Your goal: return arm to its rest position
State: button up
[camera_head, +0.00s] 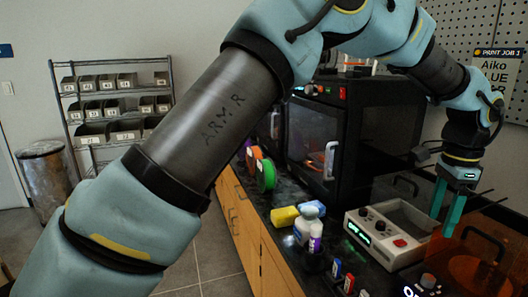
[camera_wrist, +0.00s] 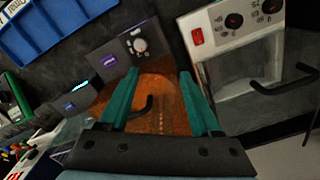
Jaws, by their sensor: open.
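My gripper (camera_head: 444,224) is at the right in the head view, at the end of my raised arm. Its two teal fingers point down and stand apart with nothing between them. In the wrist view the open fingers (camera_wrist: 159,72) stand over an orange see-through lid (camera_wrist: 165,100) with a black handle. The same orange lid shows in the head view (camera_head: 468,262), below the fingers and to the right. I cannot tell the exact gap between the fingertips and the lid.
A white device (camera_head: 352,222) with knobs and a red button stands left of the gripper. A black printer-like machine (camera_head: 313,140) is behind it. A yellow sponge (camera_head: 284,217), bottles (camera_head: 316,238) and spools (camera_head: 266,175) line the counter. A blue tray (camera_wrist: 30,42) shows in the wrist view.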

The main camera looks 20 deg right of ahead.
jog(key=w+a+n, duration=1)
jog(key=w+a, duration=1.4)
jog(key=a, duration=0.1)
jog(key=w+a+f+n+t, duration=0.15)
jog(key=a+n, duration=0.45)
jog(key=a, duration=1.2)
jog(key=s+a+f+n, duration=0.1)
jog(key=s+a+n, duration=0.1)
jog(key=a, duration=0.5)
jog(key=s+a+f+n, duration=0.1)
jog(key=s+a+n, duration=0.1)
jog(key=a+n, duration=0.2)
jog(key=a, duration=0.3)
jog(key=shift+s+a+n, duration=0.25)
jog(key=shift+a+n, duration=0.15)
jog(key=shift+f, duration=0.1)
jog(key=shift+c, duration=0.3)
